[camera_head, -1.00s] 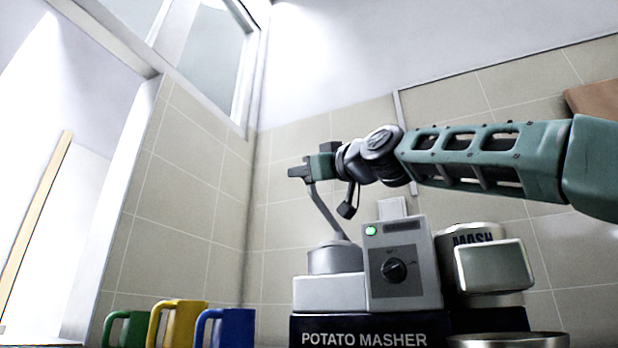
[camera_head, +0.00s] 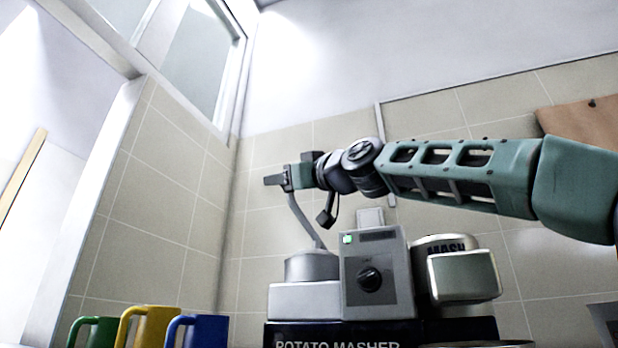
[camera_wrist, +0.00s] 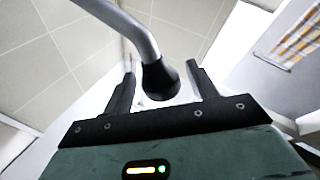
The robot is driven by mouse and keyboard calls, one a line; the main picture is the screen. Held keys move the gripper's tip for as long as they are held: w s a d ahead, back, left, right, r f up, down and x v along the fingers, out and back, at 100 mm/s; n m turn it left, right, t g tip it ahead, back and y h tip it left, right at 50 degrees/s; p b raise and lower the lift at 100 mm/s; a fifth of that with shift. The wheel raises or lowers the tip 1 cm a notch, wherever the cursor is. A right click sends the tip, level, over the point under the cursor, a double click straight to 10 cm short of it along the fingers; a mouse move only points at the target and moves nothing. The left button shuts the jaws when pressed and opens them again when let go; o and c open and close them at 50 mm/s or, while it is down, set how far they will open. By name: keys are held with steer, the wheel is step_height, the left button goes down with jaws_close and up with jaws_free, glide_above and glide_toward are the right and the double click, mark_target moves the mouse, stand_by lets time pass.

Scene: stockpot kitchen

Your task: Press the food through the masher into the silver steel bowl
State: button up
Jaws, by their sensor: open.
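The grey potato masher (camera_head: 378,280) stands in the head view, with a dial, a lit green light and a round metal hopper (camera_head: 312,265) at its left. A bent lever (camera_head: 303,220) rises from the hopper to my gripper (camera_head: 273,181). In the wrist view, the lever's black knob (camera_wrist: 159,80) appears between the spread fingers of my gripper (camera_wrist: 160,85). The fingers are open, with gaps beside the knob; I cannot tell whether either touches it. A metal rim (camera_head: 478,345) at the bottom edge may be the silver steel bowl; its inside is hidden. No food shows.
A tiled wall is behind; my arm crosses above the can.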

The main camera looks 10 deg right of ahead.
steer(key=b+v, duration=1.2)
steer(key=v, duration=0.5)
steer(key=shift+b, duration=0.35)
